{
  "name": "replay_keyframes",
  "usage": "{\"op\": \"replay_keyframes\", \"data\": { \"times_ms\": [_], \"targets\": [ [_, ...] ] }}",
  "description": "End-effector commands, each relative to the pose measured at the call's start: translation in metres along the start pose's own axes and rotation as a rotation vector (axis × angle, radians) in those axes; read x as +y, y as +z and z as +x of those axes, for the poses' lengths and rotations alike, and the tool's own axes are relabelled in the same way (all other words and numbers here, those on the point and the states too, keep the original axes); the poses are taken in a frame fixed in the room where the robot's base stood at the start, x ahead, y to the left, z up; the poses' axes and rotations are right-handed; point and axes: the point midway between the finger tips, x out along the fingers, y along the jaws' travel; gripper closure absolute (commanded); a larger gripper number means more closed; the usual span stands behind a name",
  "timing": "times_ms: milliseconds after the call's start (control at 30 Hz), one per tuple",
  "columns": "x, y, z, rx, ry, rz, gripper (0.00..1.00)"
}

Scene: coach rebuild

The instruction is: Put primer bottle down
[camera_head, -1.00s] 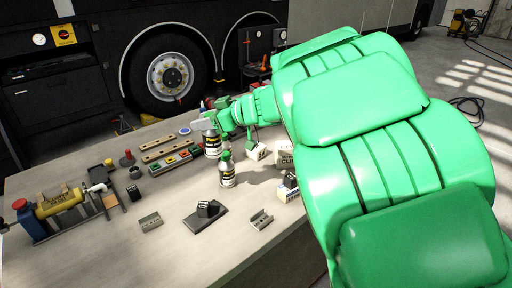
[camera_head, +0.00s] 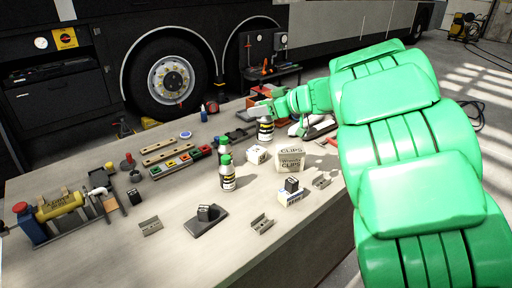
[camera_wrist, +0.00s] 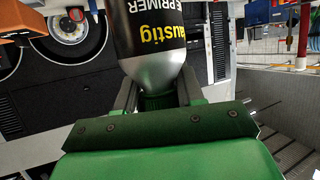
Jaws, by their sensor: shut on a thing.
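The primer bottle (camera_head: 265,132) is black and silver with a yellow and white label. My gripper (camera_head: 264,113) is shut on its neck from above, over the far part of the workbench. In the wrist view the bottle (camera_wrist: 150,35) fills the upper middle, its "PRIMER" lettering upside down. My gripper's fingers (camera_wrist: 157,92) are on either side of the neck. I cannot tell whether the bottle's base touches the bench (camera_head: 110,262). A similar bottle with a green cap (camera_head: 227,176) stands nearer on the bench.
Dark tools lie right of the held bottle. A strip with coloured blocks (camera_head: 180,162) lies left. The near left bench has clear patches.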

Motion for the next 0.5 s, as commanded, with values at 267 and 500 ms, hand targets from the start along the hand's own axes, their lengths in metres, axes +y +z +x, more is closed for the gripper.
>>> {"op": "replay_keyframes", "data": {
  "times_ms": [267, 500],
  "targets": [
    [0.018, 0.003, 0.016, 0.004, -0.003, 0.000, 1.00],
    [0.038, 0.009, 0.035, 0.001, 0.000, 0.002, 1.00]
  ]
}}
